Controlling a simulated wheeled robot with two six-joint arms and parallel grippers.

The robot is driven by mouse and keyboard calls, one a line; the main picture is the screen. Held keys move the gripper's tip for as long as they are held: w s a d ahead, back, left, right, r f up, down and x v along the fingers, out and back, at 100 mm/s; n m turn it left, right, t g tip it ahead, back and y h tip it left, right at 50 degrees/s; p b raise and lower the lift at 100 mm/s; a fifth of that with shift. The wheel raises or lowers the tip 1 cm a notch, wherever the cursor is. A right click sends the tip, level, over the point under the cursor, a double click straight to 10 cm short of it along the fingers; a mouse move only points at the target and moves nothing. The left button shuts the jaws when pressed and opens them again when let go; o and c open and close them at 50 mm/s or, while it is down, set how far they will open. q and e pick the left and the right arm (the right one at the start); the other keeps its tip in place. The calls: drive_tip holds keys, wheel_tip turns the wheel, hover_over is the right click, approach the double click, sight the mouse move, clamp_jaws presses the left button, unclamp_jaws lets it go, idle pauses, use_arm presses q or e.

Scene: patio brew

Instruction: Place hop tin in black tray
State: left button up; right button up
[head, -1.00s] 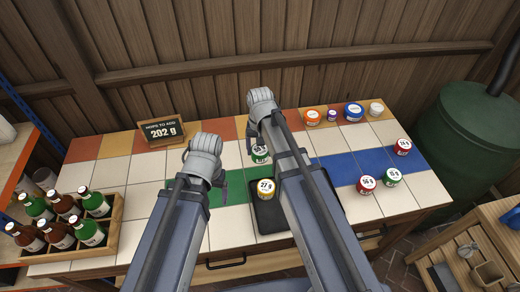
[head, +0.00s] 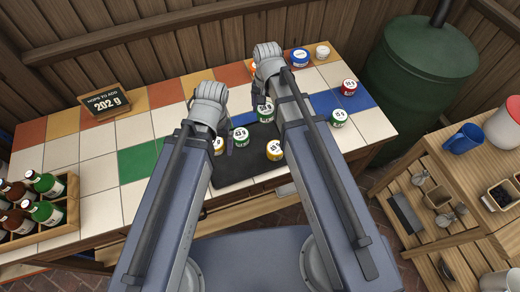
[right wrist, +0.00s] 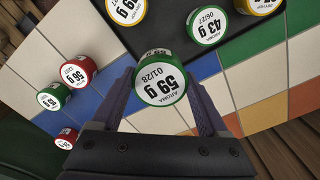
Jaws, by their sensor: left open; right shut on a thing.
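My right gripper (head: 262,108) is shut on a green hop tin marked 59 g. This tin (right wrist: 158,85) shows between the fingers in the right wrist view; in the head view it is mostly hidden. The black tray (head: 232,175) lies on the tiled table, in front of the right gripper. A yellow tin (head: 273,150) and a green tin (head: 240,136) stand on it, with another tin (head: 218,147) partly hidden by my left arm. The tray also shows in the right wrist view (right wrist: 180,28). My left gripper (head: 208,132) is open, close to the tray's left side.
A red tin (head: 349,87) and a green tin (head: 338,117) stand at the right of the table. A blue tin (head: 299,57) is behind. A bottle crate (head: 45,225) is at left, and a sign (head: 103,101) reads 202 g. A wooden shelf (head: 465,170) stands right.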

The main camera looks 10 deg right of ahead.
use_arm(q)
drive_tip(key=shift+f+b, duration=5)
use_arm(e)
drive_tip(key=shift+f, duration=5)
use_arm(q)
drive_tip(key=shift+f, duration=0.2)
use_arm(e)
drive_tip(key=shift+f, duration=0.25)
drive_tip(key=o, duration=1.3)
drive_tip(key=shift+r, duration=0.1)
use_arm(q)
drive_tip(key=shift+r, duration=0.1)
wheel_tip(320, 180, up, 12)
drive_tip(key=p, duration=1.2)
drive_tip(key=shift+r, duration=0.15)
use_arm(e)
wheel_tip(320, 180, up, 12)
drive_tip(key=shift+r, duration=0.2)
